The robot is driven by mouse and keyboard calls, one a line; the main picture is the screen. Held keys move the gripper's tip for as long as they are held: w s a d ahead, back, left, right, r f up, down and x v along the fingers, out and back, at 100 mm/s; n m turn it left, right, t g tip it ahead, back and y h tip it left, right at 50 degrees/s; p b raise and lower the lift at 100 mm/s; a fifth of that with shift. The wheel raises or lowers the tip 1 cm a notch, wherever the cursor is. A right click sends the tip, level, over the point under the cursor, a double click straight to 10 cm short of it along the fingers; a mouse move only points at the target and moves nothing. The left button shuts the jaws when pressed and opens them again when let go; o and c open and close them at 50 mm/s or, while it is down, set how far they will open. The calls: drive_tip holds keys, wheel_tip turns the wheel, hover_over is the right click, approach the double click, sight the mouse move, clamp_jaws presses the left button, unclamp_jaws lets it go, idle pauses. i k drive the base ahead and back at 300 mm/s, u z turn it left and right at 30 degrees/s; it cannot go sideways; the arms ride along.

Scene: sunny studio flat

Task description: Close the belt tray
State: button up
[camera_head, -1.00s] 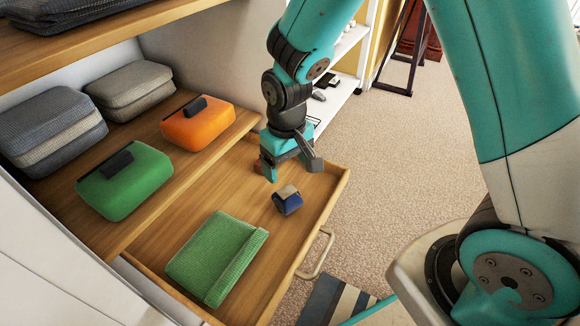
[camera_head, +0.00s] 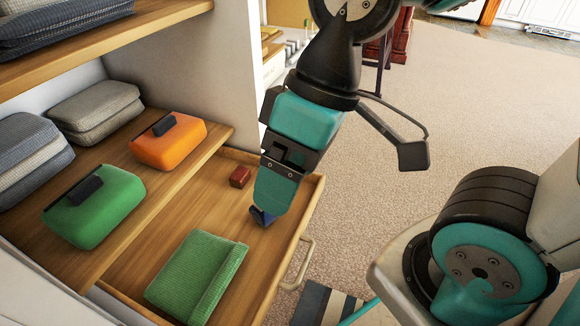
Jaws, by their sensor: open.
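The belt tray (camera_head: 196,218) is a wooden drawer pulled out below the shelf, with a pale handle (camera_head: 298,264) on its front. In it lie a folded green cloth (camera_head: 197,276), a small dark red box (camera_head: 240,177) and a dark blue item (camera_head: 262,217), mostly hidden behind my gripper. My gripper (camera_head: 275,208) is open and points down over the tray's right part, near the blue item. Whether it touches that item I cannot tell.
On the shelf above the tray sit a green case (camera_head: 95,207), an orange case (camera_head: 168,141) and folded grey textiles (camera_head: 97,108). A striped mat (camera_head: 326,304) lies on the floor by the tray's front. Open carpet (camera_head: 440,125) stretches to the right.

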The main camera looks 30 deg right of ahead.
sight(208, 202)
drive_tip(key=z, duration=1.85)
drive_tip(key=k, duration=0.7)
drive_tip(key=u, duration=1.8)
